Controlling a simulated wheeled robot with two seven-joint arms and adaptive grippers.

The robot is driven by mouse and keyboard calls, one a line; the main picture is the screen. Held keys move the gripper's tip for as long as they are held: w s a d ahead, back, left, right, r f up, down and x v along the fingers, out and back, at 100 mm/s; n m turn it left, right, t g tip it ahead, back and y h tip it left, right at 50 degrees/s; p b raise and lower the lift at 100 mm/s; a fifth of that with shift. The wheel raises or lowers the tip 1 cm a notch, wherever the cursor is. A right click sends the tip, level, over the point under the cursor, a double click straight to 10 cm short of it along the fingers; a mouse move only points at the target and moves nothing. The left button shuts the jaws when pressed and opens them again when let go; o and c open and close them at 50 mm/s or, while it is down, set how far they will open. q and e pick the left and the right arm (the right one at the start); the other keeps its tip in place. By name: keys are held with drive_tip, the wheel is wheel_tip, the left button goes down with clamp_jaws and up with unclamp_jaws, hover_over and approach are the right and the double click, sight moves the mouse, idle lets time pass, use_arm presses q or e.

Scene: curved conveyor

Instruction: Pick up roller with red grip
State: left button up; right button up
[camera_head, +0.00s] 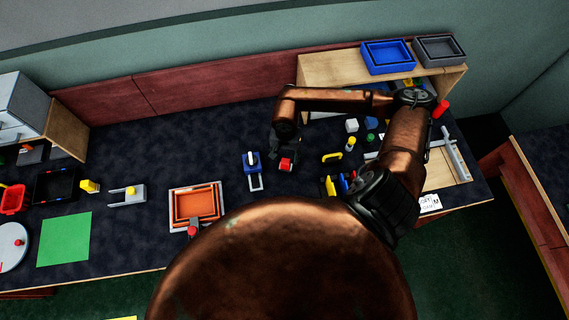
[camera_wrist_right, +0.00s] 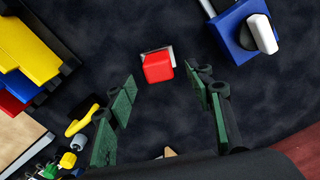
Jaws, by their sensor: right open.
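A red grip with a light grey metal edge (camera_wrist_right: 157,67) lies on the dark table, apparently the roller; its full shape does not show. It also shows in the head view (camera_head: 286,165), just below my right gripper (camera_head: 285,150). In the right wrist view the green-padded fingers are open and apart, with the red grip beyond and between their tips. Nothing is between the pads. My left gripper is not in view.
A blue device with a white knob (camera_head: 251,162) stands close to the left of the red grip. A yellow handle (camera_head: 332,157) and small blocks lie to the right. An orange tray (camera_head: 197,205) is at lower left. A wooden shelf (camera_head: 320,68) stands behind.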

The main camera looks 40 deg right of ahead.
sight(286, 161)
wheel_tip(286, 161, down, 3)
drive_tip(key=shift+s+r, duration=0.1)
drive_tip(key=shift+f, duration=0.55)
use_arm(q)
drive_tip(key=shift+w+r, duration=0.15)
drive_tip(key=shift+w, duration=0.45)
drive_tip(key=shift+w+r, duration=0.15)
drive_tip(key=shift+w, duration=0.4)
use_arm(e)
drive_tip(key=shift+c, duration=0.5)
drive_tip(key=c, duration=0.5)
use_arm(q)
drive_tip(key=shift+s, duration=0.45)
use_arm(e)
clamp_jaws()
